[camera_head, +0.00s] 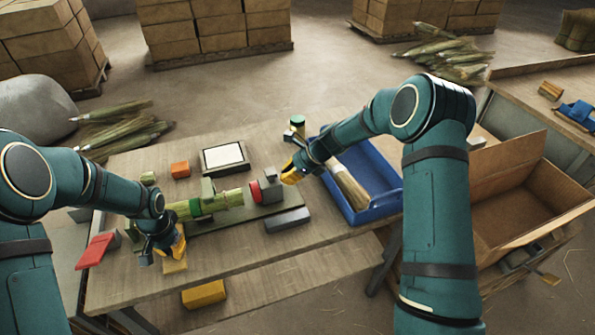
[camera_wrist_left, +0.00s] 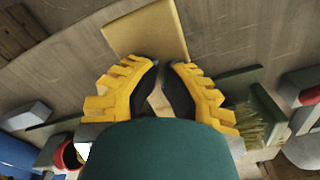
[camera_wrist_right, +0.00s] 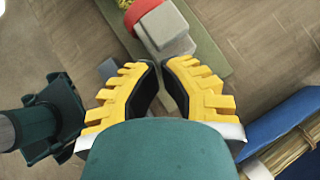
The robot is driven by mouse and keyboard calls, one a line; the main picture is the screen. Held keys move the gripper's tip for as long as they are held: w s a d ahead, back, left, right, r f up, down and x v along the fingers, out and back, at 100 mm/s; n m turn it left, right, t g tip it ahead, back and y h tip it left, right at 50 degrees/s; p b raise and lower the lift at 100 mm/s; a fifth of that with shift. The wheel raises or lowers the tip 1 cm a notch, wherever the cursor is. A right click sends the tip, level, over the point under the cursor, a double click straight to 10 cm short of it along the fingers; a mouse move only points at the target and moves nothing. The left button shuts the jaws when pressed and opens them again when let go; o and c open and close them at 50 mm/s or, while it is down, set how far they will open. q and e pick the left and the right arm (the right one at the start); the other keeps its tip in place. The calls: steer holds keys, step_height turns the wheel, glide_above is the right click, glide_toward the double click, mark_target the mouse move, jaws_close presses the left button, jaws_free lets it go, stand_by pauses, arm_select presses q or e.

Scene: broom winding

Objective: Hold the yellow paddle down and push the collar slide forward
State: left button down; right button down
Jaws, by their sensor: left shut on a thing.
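The yellow paddle (camera_head: 173,267) lies at the near edge of the bench, below my left gripper (camera_head: 178,247). In the left wrist view the paddle (camera_wrist_left: 145,30) is a flat tan-yellow plate at the fingertips, and my left gripper is shut on it. The collar slide (camera_head: 266,189), a red and grey piece, sits on the dark green bed of the fixture, facing the end of the straw bundle (camera_head: 228,198). My right gripper (camera_head: 291,171) is just right of and above the collar slide. In the right wrist view its grey block (camera_wrist_right: 177,45) is just beyond the fingertips, which are close together; contact is unclear.
A blue tray (camera_head: 392,200) holding a brush stands right of my right gripper. A grey block (camera_head: 287,220) lies in front of the fixture, and a framed white pad (camera_head: 224,157) lies behind it. A yellow block (camera_head: 203,294) is low below the bench edge. An open cardboard box (camera_head: 520,195) stands at right.

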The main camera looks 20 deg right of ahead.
steer(key=shift+w+a+f, duration=0.1)
steer(key=shift+w+a, duration=0.15)
steer(key=shift+a, duration=0.2)
steer(key=a, duration=0.7)
steer(key=shift+d, duration=0.1)
steer(key=s+d+f+v, duration=0.1)
steer(key=v, duration=1.2)
steer(key=shift+d+f, duration=0.35)
